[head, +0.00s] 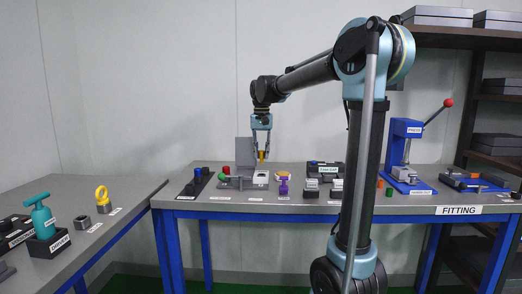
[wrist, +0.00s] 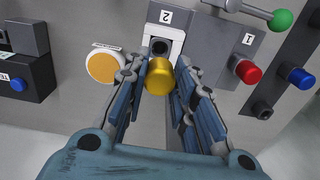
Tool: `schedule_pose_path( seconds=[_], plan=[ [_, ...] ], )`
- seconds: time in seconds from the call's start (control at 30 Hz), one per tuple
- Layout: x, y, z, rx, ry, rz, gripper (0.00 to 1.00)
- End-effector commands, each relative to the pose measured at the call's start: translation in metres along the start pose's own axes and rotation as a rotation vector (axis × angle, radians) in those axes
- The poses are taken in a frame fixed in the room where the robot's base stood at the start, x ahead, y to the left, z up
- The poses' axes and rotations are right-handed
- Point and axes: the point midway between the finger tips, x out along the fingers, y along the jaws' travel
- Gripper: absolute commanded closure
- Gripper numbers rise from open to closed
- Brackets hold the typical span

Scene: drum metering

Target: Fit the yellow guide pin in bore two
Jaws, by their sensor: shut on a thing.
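My gripper (head: 262,151) is shut on the yellow guide pin (wrist: 159,77) and holds it upright above the bench fixture. The pin also shows in the head view (head: 262,157), with a gap below it. A white block (head: 260,178) marked 2 sits on the grey fixture below. In the wrist view, the dark bore two (wrist: 159,46) is open and empty in this block, just beyond the pin's top. The pin's lower end is hidden in the wrist view. A red pin (wrist: 247,72) stands at the place marked 1.
A lever with a green knob (wrist: 281,20) lies beside place 1. A blue-topped part (wrist: 299,78) stands further right. A round orange disc (wrist: 103,67) is left of the block. A purple part (head: 283,183) stands on the bench, and a blue press (head: 402,150) at the right.

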Motion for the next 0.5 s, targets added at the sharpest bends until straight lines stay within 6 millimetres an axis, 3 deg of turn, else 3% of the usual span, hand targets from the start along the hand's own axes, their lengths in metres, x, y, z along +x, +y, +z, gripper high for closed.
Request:
schedule_pose_path(
  seconds=[0.5],
  plan=[
    [0.035, 0.0, 0.0, 0.0, 0.0, 0.0, 1.0]
  ],
)
